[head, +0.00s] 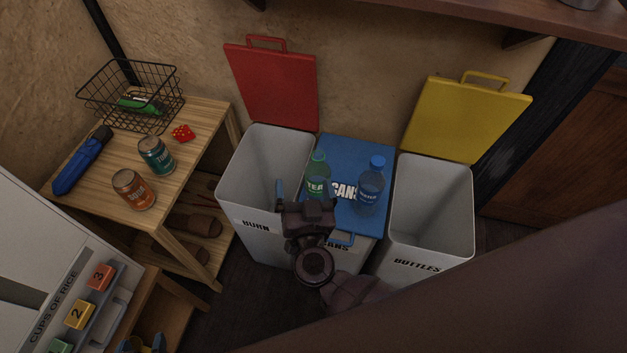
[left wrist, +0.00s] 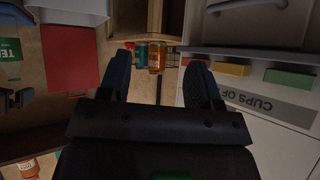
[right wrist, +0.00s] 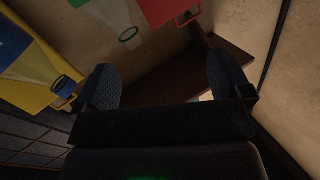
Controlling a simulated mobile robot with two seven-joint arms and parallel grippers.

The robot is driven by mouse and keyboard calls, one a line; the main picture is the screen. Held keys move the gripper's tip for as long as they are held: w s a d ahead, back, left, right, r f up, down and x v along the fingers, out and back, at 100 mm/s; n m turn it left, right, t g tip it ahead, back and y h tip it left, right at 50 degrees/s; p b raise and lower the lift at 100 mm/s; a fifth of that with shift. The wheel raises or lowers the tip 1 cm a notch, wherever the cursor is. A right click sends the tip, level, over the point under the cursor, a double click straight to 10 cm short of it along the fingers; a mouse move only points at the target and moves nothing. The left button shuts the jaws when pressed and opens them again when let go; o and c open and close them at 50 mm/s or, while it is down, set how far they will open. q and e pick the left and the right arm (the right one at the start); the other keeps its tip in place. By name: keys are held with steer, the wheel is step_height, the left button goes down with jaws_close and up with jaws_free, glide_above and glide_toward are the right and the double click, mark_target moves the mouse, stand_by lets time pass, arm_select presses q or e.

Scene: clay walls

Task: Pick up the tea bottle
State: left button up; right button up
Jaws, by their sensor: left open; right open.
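The tea bottle (head: 318,164), green with a green label, stands on the closed blue lid of the middle bin. My right gripper (head: 308,190) is open in front of it in the head view, hiding its lower part. In the right wrist view the bottle (right wrist: 105,12) shows at the top, beyond the left finger, not visibly between the fingers. Its green label also shows at the left edge of the left wrist view (left wrist: 10,50). My left gripper (head: 140,343) is open and empty at the bottom left, partly cut off by the frame.
A blue-capped water bottle (head: 370,188) stands right of the tea bottle on the blue lid (head: 350,150). Open bins stand either side, with raised red (head: 275,88) and yellow (head: 465,118) lids. A wooden table (head: 195,125) at left holds cans, a basket and an umbrella.

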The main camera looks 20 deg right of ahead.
mark_target(317, 183)
steer(key=w+d+f+g+h, duration=0.1)
steer(key=f, duration=0.1)
steer(key=w+d+f+g+b, duration=0.1)
steer(key=f, duration=0.1)
steer(key=w+d+f+g+h, duration=0.1)
steer(key=f, duration=0.1)
steer(key=shift+w+d+f+h+b, duration=0.2)
steer(key=shift+w+h+b, duration=0.1)
steer(key=shift+w+b, duration=0.1)
steer(key=shift+g, duration=0.3)
steer(key=x, duration=0.2)
steer(key=b+x, duration=0.1)
steer(key=x, duration=0.1)
steer(key=shift+s+d+f, duration=0.1)
steer(key=shift+s+d, duration=0.1)
steer(key=shift+d, duration=0.15)
steer(key=shift+w+d, duration=0.2)
steer(key=shift+w, duration=0.35)
steer(key=c, duration=0.7)
arm_select(q)
steer(key=f, duration=0.3)
steer(key=shift+s+f+g, duration=0.25)
steer(key=shift+s+g, duration=0.05)
steer(key=shift+g, duration=0.1)
arm_select(e)
steer(key=c, duration=0.3)
